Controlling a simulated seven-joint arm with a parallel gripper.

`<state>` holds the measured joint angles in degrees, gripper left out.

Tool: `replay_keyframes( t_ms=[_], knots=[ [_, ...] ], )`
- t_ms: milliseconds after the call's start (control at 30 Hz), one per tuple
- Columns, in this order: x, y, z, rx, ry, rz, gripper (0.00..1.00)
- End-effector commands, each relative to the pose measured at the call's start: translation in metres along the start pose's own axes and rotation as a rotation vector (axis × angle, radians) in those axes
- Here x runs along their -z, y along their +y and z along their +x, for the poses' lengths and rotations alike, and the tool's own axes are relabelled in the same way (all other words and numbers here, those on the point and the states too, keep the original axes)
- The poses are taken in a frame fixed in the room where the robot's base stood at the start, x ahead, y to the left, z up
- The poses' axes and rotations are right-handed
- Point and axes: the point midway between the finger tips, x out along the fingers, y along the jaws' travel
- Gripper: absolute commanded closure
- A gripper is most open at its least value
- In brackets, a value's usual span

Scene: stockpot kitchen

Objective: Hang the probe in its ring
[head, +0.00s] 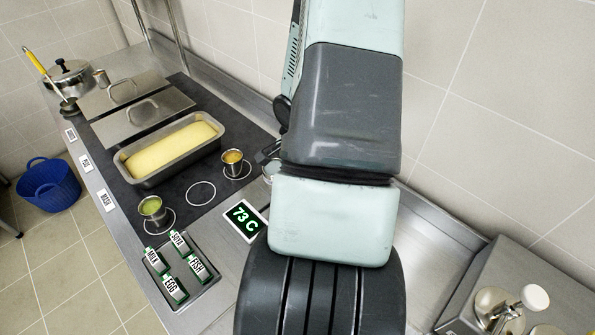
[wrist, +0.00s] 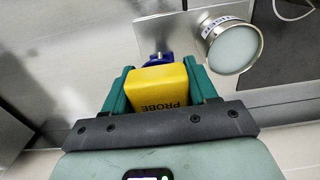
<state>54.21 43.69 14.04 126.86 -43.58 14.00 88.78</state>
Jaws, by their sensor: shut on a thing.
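In the wrist view my gripper (wrist: 160,80) has its two green fingers shut on the yellow block of the probe (wrist: 163,88), marked PROBE. A small blue part (wrist: 157,60) shows just beyond the yellow block, against a grey metal plate (wrist: 168,35). I cannot tell whether this blue part is the ring or part of the probe, nor whether the two touch. In the head view my own arm hides the gripper and the probe.
A round metal vessel with a pale top (wrist: 234,48) stands close to the right of my gripper in the wrist view. In the head view a display (head: 244,219) reads 73 C. A long pan (head: 172,150), small cups and a labelled tile tray (head: 207,300) lie left of my arm.

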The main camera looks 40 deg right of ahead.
Motion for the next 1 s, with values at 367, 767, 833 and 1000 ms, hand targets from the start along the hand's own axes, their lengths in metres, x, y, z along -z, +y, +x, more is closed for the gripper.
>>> replay_keyframes(
  t_ms=[367, 767, 833, 1000],
  knots=[
    [0.0003, 0.0002, 0.0043, -0.001, 0.001, 0.000, 0.87],
    [0.0002, 0.0002, 0.0043, -0.001, 0.001, 0.000, 0.13],
    [0.0001, 0.0003, 0.0043, -0.001, 0.001, 0.000, 0.13],
    [0.0009, -0.0001, -0.0032, 0.002, 0.002, 0.002, 0.13]
  ],
)
